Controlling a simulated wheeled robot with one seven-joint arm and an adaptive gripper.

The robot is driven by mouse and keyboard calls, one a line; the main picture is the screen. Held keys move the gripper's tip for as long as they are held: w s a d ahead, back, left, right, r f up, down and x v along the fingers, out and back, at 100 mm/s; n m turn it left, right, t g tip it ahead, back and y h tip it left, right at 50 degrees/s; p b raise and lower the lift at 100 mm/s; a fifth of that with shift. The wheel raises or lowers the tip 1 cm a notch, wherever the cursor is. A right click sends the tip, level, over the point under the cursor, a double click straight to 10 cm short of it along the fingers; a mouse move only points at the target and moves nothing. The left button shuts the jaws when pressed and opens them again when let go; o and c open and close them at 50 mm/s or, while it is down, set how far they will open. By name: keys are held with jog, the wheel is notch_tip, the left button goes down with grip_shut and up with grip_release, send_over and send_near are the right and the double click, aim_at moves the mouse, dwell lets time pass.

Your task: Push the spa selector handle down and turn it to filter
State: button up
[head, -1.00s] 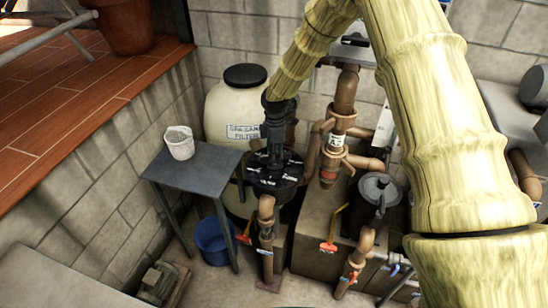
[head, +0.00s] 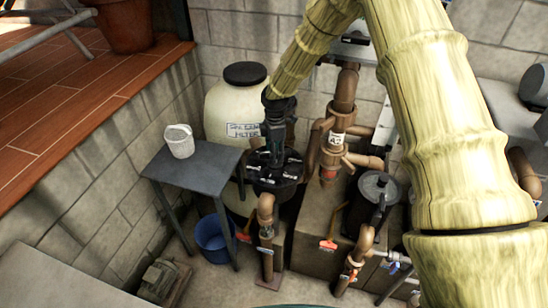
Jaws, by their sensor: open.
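The spa selector (head: 275,178) is a round black valve top with white labels, in front of the cream spa sand filter tank (head: 232,100). My gripper (head: 274,155) points down over the middle of the selector, its fingers dark against the dark valve. The selector's handle is mostly hidden by the gripper, and I cannot tell which label it points to. I cannot tell whether the fingers touch the handle.
A grey table (head: 195,168) with a white basket (head: 179,141) stands left of the selector. A blue bucket (head: 213,238) is on the floor below. Brown pipes (head: 265,225) with orange-red handles stand in front and to the right. A block wall is behind.

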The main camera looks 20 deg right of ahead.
jog(key=shift+r+p, duration=1.95)
jog(key=shift+r, duration=1.55)
